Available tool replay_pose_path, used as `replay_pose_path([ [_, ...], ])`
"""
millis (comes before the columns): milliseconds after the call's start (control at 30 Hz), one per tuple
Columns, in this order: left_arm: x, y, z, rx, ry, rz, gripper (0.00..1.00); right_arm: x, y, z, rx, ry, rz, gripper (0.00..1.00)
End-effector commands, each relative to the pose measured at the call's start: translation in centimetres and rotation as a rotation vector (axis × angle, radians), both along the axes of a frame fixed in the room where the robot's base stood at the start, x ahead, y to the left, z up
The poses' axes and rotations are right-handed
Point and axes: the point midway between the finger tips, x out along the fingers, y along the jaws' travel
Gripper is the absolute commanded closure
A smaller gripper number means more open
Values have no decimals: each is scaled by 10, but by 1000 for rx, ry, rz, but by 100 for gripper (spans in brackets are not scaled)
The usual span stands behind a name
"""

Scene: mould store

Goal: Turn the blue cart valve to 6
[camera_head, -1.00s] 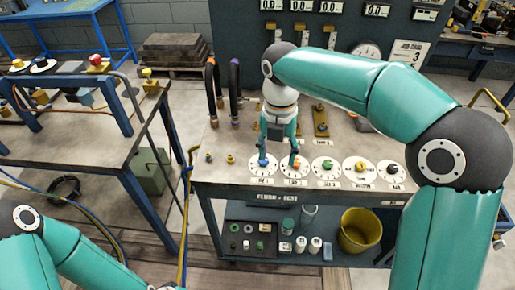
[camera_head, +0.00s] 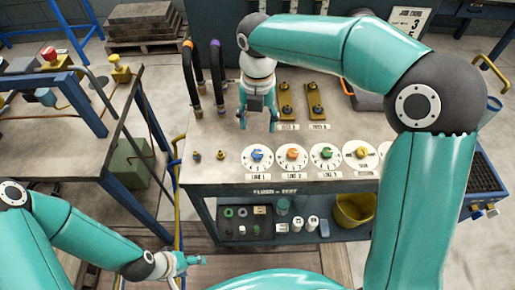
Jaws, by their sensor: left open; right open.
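The blue valve knob (camera_head: 257,155) sits on the leftmost white numbered dial (camera_head: 247,166) at the cart top's front edge. Its label below reads LINE 1; the dial's numbers are too small to read. My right gripper (camera_head: 258,125) points down with its fingers apart and empty. In the picture it is just above and behind the blue knob, apart from it. My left gripper (camera_head: 200,261) is at the lower left, in front of the cart, open, empty and away from the valves.
An orange knob (camera_head: 292,154), a green knob (camera_head: 326,153) and a yellow knob (camera_head: 361,152) stand in a row to the right. Two hoses (camera_head: 218,72) rise at the back left. A yellow bucket (camera_head: 353,210) is on the shelf below.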

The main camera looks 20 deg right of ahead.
Motion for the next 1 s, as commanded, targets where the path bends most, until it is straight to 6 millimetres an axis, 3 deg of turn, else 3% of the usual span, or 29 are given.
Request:
replay_pose_path([
  [300, 0, 0, 2, 0, -1, 0, 38, -1, 3, -72, -1, 7, 7, 41],
  [500, 0, 0, 4, 0, -1, 0, 38, 0, 3, -106, -1, 4, 8, 41],
  [700, 0, 0, 4, 0, -1, 0, 38, 1, 3, -124, 0, 2, 8, 41],
  [1000, 0, 0, 4, 0, -1, 0, 38, 1, 4, -128, 0, 0, 8, 41],
])
